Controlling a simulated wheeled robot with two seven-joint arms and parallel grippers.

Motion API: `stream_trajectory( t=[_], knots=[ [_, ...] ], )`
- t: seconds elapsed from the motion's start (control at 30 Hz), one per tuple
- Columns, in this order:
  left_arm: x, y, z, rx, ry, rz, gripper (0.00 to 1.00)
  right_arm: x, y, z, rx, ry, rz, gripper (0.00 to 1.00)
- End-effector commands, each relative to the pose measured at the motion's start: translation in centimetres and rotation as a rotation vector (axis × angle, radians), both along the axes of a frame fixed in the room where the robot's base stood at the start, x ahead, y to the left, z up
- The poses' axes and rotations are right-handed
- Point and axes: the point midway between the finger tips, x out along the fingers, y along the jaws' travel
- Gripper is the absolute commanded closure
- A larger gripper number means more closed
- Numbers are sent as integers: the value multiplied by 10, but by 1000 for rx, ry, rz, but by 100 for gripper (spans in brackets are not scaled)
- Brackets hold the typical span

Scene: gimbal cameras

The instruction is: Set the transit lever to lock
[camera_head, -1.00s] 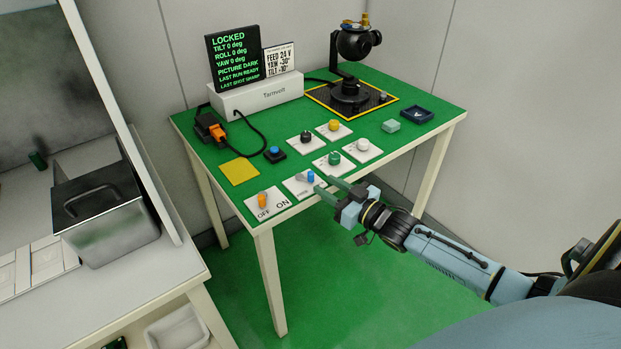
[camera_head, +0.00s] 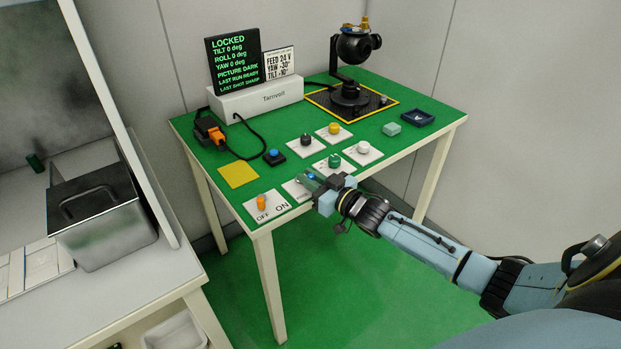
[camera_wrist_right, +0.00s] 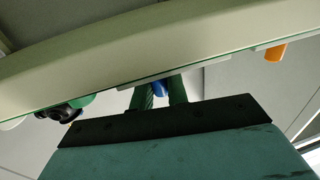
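The blue transit lever (camera_head: 311,177) stands on a white plate at the table's front edge, beside the ON/OFF plate (camera_head: 271,206). My right gripper (camera_head: 308,179) is at the lever, its green fingers on either side of the blue part. In the right wrist view the blue lever (camera_wrist_right: 160,88) shows between the two fingers, which look open; whether they touch it is unclear. The plate's marking is mostly hidden by the gripper. The display (camera_head: 234,66) reads LOCKED, with tilt, roll and yaw at 0 deg. My left gripper is not in view.
Knobs in black (camera_head: 306,139), yellow (camera_head: 334,129), green (camera_head: 334,160) and white (camera_head: 363,147) stand close behind and right of the lever. An orange switch (camera_head: 261,202) is to its left. The gimbal camera (camera_head: 352,70) stands at the back. A metal box (camera_head: 103,217) is on the left bench.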

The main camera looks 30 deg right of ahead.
Motion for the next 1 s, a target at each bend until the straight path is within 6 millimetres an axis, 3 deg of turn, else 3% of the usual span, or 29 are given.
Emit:
stream_trajectory(
  t=[0.1, 0.4, 0.63, 1.0],
  knots=[
    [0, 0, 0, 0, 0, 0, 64, 0, 0, 0, 0, 0, 0, 100],
    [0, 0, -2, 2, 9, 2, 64, 2, -3, 0, -9, -2, 62, 100],
    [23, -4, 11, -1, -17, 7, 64, 3, -5, 0, -4, -2, 154, 100],
    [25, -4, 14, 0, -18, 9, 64, 3, -5, 0, 0, 0, 170, 100]
  ],
)
